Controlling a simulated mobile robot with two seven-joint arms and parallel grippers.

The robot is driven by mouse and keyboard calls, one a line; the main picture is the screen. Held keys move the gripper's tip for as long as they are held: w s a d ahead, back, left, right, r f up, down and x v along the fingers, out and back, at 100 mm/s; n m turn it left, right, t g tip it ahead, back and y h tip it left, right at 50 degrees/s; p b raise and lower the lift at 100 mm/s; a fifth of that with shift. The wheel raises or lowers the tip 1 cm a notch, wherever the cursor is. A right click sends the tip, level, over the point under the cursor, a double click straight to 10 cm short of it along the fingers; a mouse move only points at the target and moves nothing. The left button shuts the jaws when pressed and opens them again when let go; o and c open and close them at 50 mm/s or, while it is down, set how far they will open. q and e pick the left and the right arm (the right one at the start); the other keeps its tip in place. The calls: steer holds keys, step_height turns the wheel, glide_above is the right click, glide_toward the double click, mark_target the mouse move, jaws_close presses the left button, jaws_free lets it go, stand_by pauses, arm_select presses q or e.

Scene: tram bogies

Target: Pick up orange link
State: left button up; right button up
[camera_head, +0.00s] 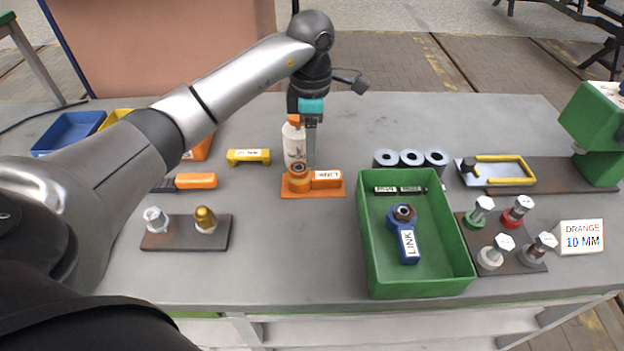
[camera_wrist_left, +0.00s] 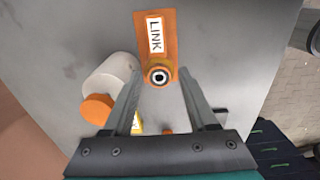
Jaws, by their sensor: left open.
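The orange link (camera_head: 298,179) lies on the table with its round, dark-holed end at the left and a white LINK label on its bar at the right. In the left wrist view the orange link (camera_wrist_left: 172,42) points away from me, its ring end nearest. My left gripper (camera_head: 311,163) points down just behind the ring end. In the left wrist view the left gripper (camera_wrist_left: 161,82) is open and empty, with the ring end between or just beyond its fingertips. Contact cannot be told. My right gripper is not in view.
A white bottle (camera_head: 293,143) with an orange cap stands close behind the link. A green tray (camera_head: 372,270) holding a blue link (camera_head: 406,240) is to the right. A yellow labelled block (camera_head: 249,157) and an orange-handled tool (camera_head: 196,181) lie left.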

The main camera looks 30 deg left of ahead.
mark_target(311, 175)
arm_select(q)
steer(key=f, duration=0.8)
steer(key=shift+w, duration=0.2)
jaws_close()
steer(key=shift+a, duration=0.1)
stand_by(1.1)
